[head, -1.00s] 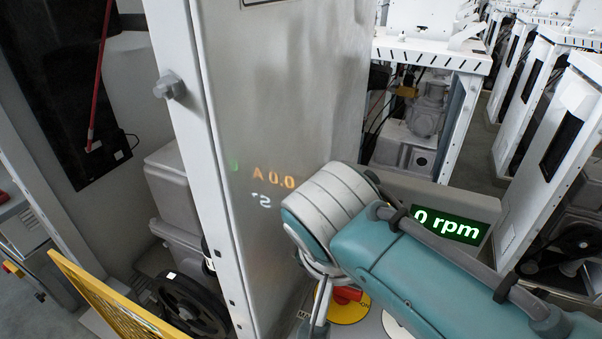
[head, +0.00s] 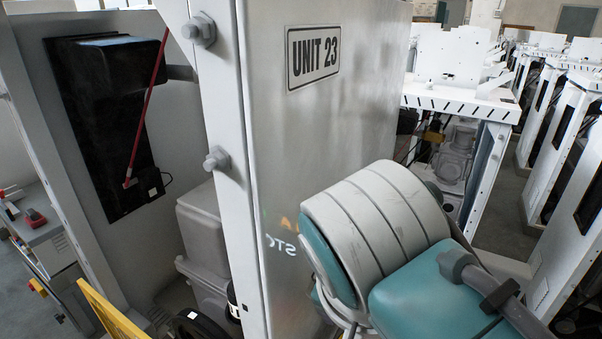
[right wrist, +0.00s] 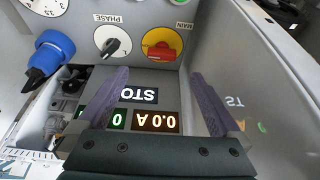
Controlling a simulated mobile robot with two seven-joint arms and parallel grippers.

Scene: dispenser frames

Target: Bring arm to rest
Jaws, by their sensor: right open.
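My right arm (head: 400,240) comes in from the lower right in the head view, and its wrist hides the gripper. In the right wrist view my right gripper (right wrist: 158,80) shows two purple fingers spread wide, with nothing between them. Beyond the fingers is a control panel with a label reading STO (right wrist: 139,95), a lit orange 0.0 A display (right wrist: 156,122) and a green display (right wrist: 118,119). A black PHASE switch (right wrist: 113,44) and a red and yellow MAIN switch (right wrist: 164,45) are farther up. My left gripper is not in view.
The cabinet door (head: 340,120) with the UNIT 23 plate (head: 313,56) stands close beside my right arm. A blue handle (right wrist: 48,58) juts out at the panel's left. A yellow guard (head: 108,312) is at the lower left. More white cabinets (head: 565,130) line the right.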

